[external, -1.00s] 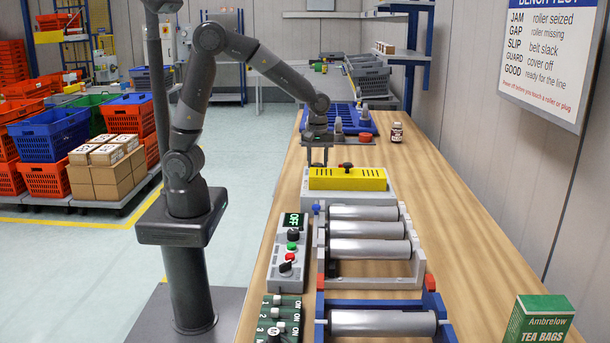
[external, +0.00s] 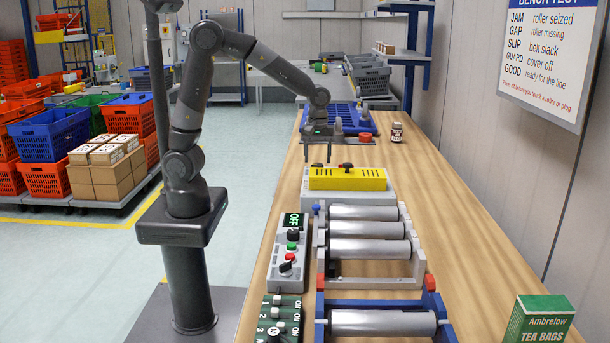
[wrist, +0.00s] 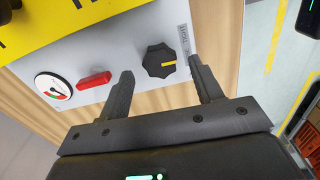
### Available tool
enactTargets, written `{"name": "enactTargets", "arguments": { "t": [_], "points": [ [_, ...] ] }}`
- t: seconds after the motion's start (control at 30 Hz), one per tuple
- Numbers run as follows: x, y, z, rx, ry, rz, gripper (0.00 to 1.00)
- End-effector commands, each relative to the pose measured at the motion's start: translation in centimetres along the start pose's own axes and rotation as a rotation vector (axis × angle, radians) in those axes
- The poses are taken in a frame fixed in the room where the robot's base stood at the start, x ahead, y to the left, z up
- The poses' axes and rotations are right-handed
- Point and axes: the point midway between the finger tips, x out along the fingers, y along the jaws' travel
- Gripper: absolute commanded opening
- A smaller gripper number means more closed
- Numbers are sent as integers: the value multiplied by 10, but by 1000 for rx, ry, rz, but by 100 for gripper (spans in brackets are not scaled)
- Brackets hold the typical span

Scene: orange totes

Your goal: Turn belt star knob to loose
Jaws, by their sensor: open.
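The black belt star knob (wrist: 158,61) shows in the wrist view on the face of a light grey unit (wrist: 120,50). My gripper (wrist: 161,69) is open and empty, with one finger to each side of the knob in the picture. I see no clear contact. In the external view my gripper (external: 318,161) is at the far end of the grey unit (external: 347,198), and the knob is hidden there.
A red block (wrist: 95,79) and a round gauge (wrist: 52,87) are left of the knob.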

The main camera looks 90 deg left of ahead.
Motion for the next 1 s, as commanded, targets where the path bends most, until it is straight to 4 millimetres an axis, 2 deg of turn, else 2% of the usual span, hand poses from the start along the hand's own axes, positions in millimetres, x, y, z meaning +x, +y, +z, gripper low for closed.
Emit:
{"name": "enactTargets", "arguments": {
  "t": [0.03,0.2,0.4,0.6,1.0],
  "points": [
    [-12,1,0,1,1,7,60],
    [-47,1,0,1,1,5,60],
    [-77,0,0,0,1,3,60],
    [-88,0,0,0,1,2,60],
    [-87,0,0,1,1,2,60]
  ]
}}
